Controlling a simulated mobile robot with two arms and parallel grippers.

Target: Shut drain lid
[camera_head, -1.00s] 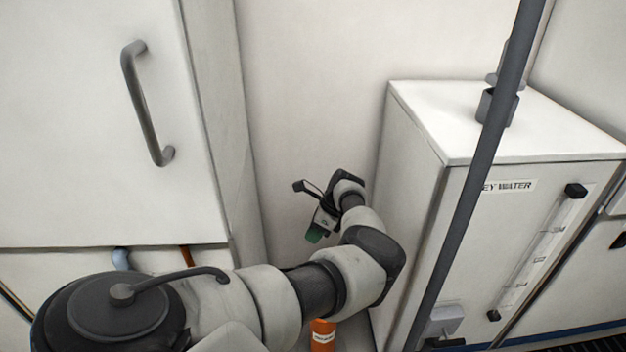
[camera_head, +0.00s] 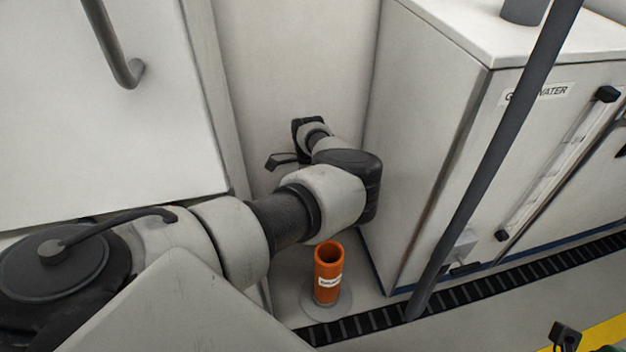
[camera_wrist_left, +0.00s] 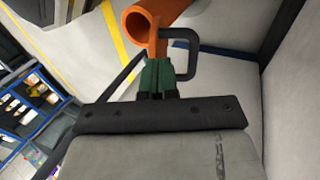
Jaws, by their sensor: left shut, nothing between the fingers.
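The orange drain pipe (camera_head: 328,275) stands upright on the floor, with a white label and its round mouth open at the top. Its open mouth also shows in the left wrist view (camera_wrist_left: 138,22). There, a narrow orange piece (camera_wrist_left: 153,40) at the rim may be the lid seen edge-on; I cannot tell for sure. My left gripper (camera_wrist_left: 157,66) is shut and empty, its green fingertips close to this piece; contact is unclear. In the head view my arm hides those fingers. Part of my right gripper shows at the bottom right corner, its jaws cut off.
A white grey-water tank (camera_head: 430,140) stands right of the pipe, with a dark pole (camera_head: 490,150) in front. A white cabinet (camera_head: 100,130) is at left. A black floor grate (camera_head: 480,285) runs past the pipe. A dark loop (camera_wrist_left: 185,50) is beside my left fingertips.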

